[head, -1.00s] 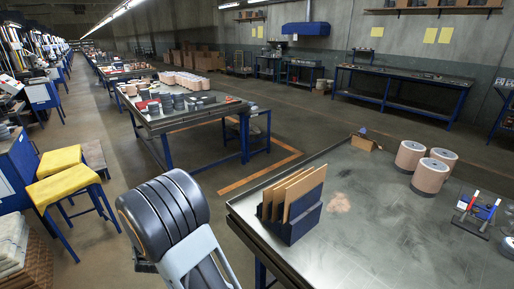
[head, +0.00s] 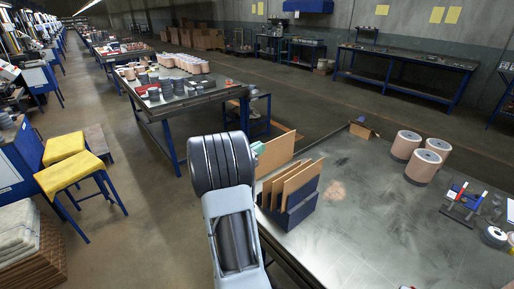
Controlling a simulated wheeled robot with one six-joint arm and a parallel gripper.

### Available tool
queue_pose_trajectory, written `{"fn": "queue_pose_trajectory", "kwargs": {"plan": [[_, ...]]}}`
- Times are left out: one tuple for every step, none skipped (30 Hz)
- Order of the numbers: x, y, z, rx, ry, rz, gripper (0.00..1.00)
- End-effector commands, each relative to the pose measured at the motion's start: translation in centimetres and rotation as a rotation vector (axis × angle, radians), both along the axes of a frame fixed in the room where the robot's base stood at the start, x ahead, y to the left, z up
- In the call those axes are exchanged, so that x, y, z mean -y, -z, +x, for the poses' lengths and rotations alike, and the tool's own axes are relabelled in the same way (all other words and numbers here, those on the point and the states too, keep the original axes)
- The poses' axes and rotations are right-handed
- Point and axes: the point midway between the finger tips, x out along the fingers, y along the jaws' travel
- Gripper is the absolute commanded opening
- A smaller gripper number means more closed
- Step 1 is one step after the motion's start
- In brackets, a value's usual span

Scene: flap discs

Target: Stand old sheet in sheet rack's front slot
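The dark blue sheet rack (head: 297,214) stands on the near left part of the grey table, with several tan sheets (head: 301,183) upright in it. Another tan sheet, which I take to be the old sheet (head: 278,151), hangs upright in the air beyond the table's left edge, behind the rack in the picture and apart from it. My gripper is mostly hidden behind my arm; a small teal part (head: 257,147) shows at the sheet's left edge. The sheet hangs free there, so the gripper appears shut on it. Its fingertips cannot be seen.
Three tan-and-grey cylinders (head: 405,145) stand at the table's (head: 370,225) back right. A red and blue fixture (head: 463,203) stands at the right. A small brown block (head: 362,130) is at the far corner. The table's middle is clear. Yellow-topped stools (head: 70,172) stand at the left.

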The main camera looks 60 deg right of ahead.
Motion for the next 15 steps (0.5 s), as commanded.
{"fn": "queue_pose_trajectory", "kwargs": {"plan": [[0.0,0.3,0.0,-0.001,0.001,0.0,0.0],[0.0,0.4,0.0,-0.001,0.001,0.0,0.0],[0.0,0.6,0.0,0.0,0.0,0.0,0.0],[0.0,0.8,0.0,0.0,0.0,0.0,0.0],[0.0,1.0,0.0,0.0,0.0,0.0,0.0],[0.0,1.2,0.0,0.001,-0.001,0.0,0.0],[0.0,1.4,0.0,0.001,-0.001,0.0,0.0],[0.0,1.7,0.0,0.001,-0.001,0.0,0.0],[0.0,2.0,0.0,0.001,-0.001,0.0,0.0],[0.0,2.2,0.0,0.001,-0.001,0.0,0.0],[0.0,2.5,0.0,0.001,-0.001,0.0,0.0],[0.0,2.8,0.0,0.001,-0.002,0.0,0.0],[0.0,3.1,0.0,0.001,-0.002,0.0,0.0],[0.0,3.4,0.0,0.001,-0.002,0.0,0.0],[0.0,3.7,0.0,0.0,-0.002,0.0,0.0]]}}
